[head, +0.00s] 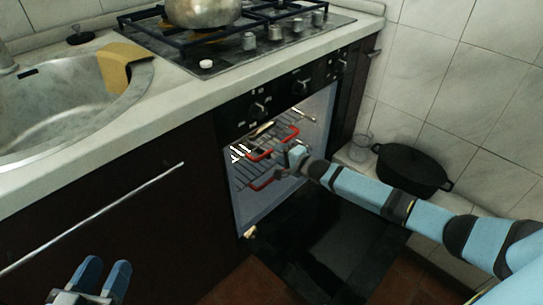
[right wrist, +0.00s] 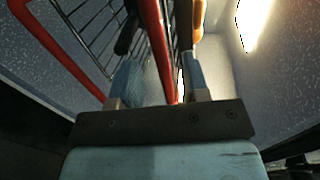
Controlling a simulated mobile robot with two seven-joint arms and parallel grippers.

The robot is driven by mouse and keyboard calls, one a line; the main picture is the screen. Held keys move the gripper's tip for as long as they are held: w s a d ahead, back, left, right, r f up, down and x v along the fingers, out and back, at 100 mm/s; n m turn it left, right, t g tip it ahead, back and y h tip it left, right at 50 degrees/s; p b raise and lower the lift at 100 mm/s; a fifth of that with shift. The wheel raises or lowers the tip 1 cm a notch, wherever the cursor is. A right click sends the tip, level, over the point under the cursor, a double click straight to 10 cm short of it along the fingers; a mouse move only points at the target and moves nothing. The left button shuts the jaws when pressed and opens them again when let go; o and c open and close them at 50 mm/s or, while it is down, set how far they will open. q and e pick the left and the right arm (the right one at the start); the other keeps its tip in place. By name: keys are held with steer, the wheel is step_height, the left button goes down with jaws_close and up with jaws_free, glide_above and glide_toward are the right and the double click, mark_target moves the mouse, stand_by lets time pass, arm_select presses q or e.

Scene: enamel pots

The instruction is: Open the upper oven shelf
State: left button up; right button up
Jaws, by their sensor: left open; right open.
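The oven (head: 260,215) stands open, its black door (head: 320,235) folded down. Inside, the upper oven shelf (head: 268,132) is a wire rack with a red front bar. A lower rack (head: 245,172) also has red edging (head: 262,183). My right gripper (head: 287,153) is at the oven opening, by the upper shelf's red front. In the right wrist view its fingers (right wrist: 160,75) are apart, with a red bar (right wrist: 158,40) running between them; I cannot tell whether they touch it. My left gripper (head: 105,268) is open and empty at the lower left, away from the oven.
Above the oven are a hob (head: 235,45) with a metal pot (head: 203,12) and a row of knobs. A sink (head: 70,95) with a yellow cloth (head: 122,65) is at left. A black pot (head: 410,170) and a glass (head: 360,147) stand at right by the tiled wall.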

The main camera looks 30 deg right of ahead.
arm_select(q)
steer(key=shift+w+a+r+m+t+b, duration=0.1)
steer(key=shift+w+a+m+t+b, duration=0.25)
steer(key=shift+w+m+b, duration=0.35)
arm_select(e)
steer(key=shift+x, duration=2.2)
arm_select(q)
steer(key=shift+s, duration=0.15)
arm_select(e)
jaws_close()
